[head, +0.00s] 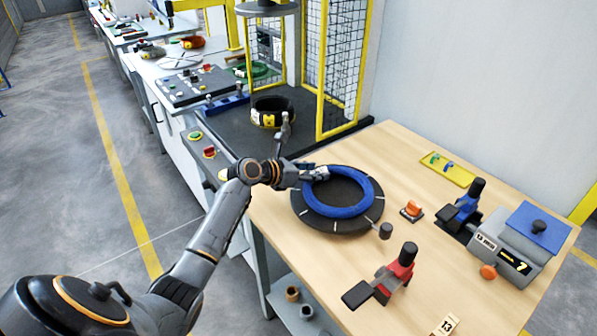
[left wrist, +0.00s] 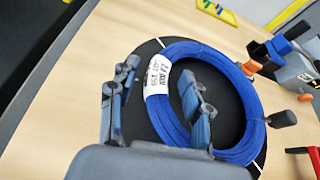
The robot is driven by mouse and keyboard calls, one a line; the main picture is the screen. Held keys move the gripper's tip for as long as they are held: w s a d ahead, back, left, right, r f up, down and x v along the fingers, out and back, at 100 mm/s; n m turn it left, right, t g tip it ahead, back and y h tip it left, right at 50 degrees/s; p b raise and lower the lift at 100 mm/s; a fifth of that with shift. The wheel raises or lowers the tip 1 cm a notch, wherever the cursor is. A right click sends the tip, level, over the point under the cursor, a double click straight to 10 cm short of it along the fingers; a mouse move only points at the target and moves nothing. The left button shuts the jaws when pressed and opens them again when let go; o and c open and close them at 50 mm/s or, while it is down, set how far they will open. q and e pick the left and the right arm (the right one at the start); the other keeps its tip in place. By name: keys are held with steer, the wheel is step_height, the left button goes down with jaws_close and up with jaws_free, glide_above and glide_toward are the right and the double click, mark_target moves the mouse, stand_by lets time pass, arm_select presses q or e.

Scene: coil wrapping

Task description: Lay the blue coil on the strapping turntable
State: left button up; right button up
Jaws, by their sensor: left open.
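The blue coil (head: 350,207) lies flat on the round black strapping turntable (head: 296,204) on the wooden table. A white printed label wraps part of the coil (left wrist: 243,130) in the left wrist view. My left gripper (head: 316,173) is at the coil's far left part. In the left wrist view my left gripper (left wrist: 158,72) is open, with one finger outside the ring over the turntable (left wrist: 138,122) and the other inside the ring's opening. The labelled section shows between the fingers. I cannot tell whether they touch it. My right gripper is not in view.
A red-handled tool (head: 398,272), a small orange item (head: 411,209), a blue-handled tool (head: 464,206) and a grey box with a blue top (head: 540,226) stand right of the turntable. A caged machine (head: 340,75) with a black coil (head: 272,112) is behind.

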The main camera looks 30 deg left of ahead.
arm_select(q)
steer(key=v, duration=1.1)
steer(key=shift+s, duration=0.1)
stand_by(1.5)
